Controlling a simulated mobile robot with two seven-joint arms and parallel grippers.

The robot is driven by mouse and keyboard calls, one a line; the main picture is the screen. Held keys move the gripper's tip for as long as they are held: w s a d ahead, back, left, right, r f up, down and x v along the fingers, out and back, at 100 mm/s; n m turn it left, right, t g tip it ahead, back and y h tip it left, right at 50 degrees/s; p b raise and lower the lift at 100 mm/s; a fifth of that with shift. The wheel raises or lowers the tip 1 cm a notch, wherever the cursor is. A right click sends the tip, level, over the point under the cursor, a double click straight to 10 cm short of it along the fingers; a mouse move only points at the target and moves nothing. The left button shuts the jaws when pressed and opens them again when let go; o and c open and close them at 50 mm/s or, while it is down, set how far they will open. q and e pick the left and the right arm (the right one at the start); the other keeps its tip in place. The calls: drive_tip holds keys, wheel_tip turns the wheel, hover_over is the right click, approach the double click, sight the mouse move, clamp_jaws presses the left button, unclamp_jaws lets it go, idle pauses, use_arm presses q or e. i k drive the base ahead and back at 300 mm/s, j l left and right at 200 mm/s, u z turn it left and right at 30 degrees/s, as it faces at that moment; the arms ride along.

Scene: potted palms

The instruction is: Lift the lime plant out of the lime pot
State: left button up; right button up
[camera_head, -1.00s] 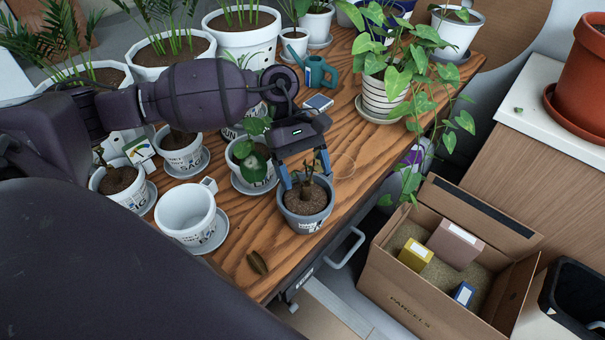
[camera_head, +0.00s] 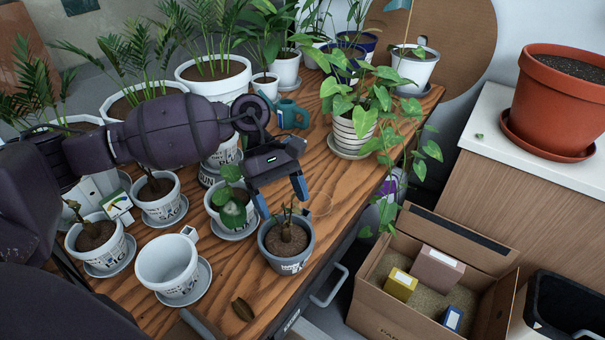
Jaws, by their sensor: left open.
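A small brown-stemmed plant (camera_head: 287,233) with a few thin shoots stands in soil in a grey-blue pot (camera_head: 288,262) near the table's front edge. The pot's dark lettering is not fully legible, so I cannot confirm it is the lime pot. My left gripper (camera_head: 284,208) is open just above this plant, its two blue fingers spread and pointing down. An empty white pot (camera_head: 168,270) with partly legible lettering stands on a saucer to the left. My right gripper is not in view.
Leafy white pots (camera_head: 232,212) stand close behind and left of the grey-blue pot. A trailing plant in a striped pot (camera_head: 350,138) is behind right. A small brown object (camera_head: 243,309) lies on the wooden table (camera_head: 340,190). A cardboard box (camera_head: 400,312) is beyond the table's right edge.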

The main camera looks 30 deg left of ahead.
sight(231, 203)
drive_tip(key=k+l, duration=0.65)
drive_tip(key=k, duration=0.25)
